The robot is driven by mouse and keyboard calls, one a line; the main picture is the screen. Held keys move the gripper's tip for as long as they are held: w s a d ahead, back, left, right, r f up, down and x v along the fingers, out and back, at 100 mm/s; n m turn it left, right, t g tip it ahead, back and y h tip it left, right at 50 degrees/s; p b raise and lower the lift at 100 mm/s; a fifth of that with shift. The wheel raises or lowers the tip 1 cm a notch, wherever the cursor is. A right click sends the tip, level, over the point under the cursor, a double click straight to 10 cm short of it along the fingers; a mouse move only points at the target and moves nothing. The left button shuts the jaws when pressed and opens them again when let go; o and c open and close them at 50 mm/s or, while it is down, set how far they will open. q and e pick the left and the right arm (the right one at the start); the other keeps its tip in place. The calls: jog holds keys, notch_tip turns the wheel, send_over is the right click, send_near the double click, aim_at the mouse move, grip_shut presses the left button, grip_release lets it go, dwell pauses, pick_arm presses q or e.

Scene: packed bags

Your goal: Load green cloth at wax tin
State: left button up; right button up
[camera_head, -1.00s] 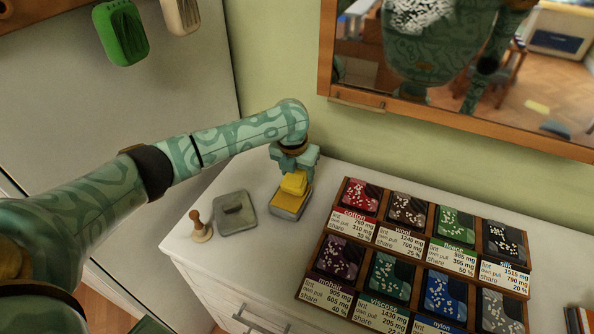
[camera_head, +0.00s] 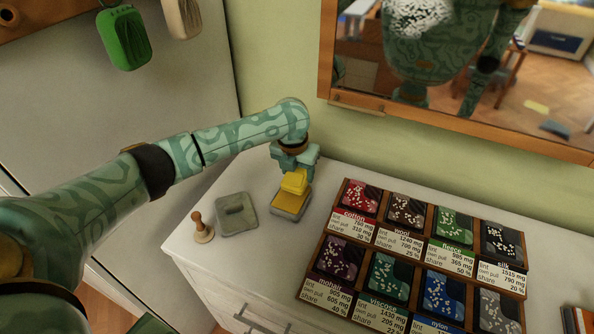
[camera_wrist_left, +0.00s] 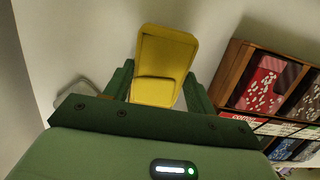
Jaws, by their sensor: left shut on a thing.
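The green cloth pad (camera_head: 124,38) hangs at the upper left of the head view, away from my gripper. The wax tin (camera_head: 289,211), a grey open tin with yellow wax in it, stands on the white cabinet. My left gripper (camera_head: 294,172) points down over the tin and is shut on a yellow pad (camera_head: 294,184), not the green one. The yellow pad also shows between the fingers in the left wrist view (camera_wrist_left: 162,64). It hides part of the wax; I cannot tell whether it touches it. My right gripper is not in view.
A grey lid (camera_head: 236,214) and a wooden-handled stamp-like piece (camera_head: 203,230) lie left of the tin. A wooden rack of labelled fabric swatches (camera_head: 336,222) fills the right. A cream pad (camera_head: 183,15) hangs beside the green one. A framed mirror (camera_head: 440,115) is behind.

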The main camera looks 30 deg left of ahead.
aim_at(298, 174)
pick_arm(q)
jog(key=shift+r+p, duration=2.7)
jog(key=shift+r, duration=0.85)
jog(key=shift+f, duration=0.1)
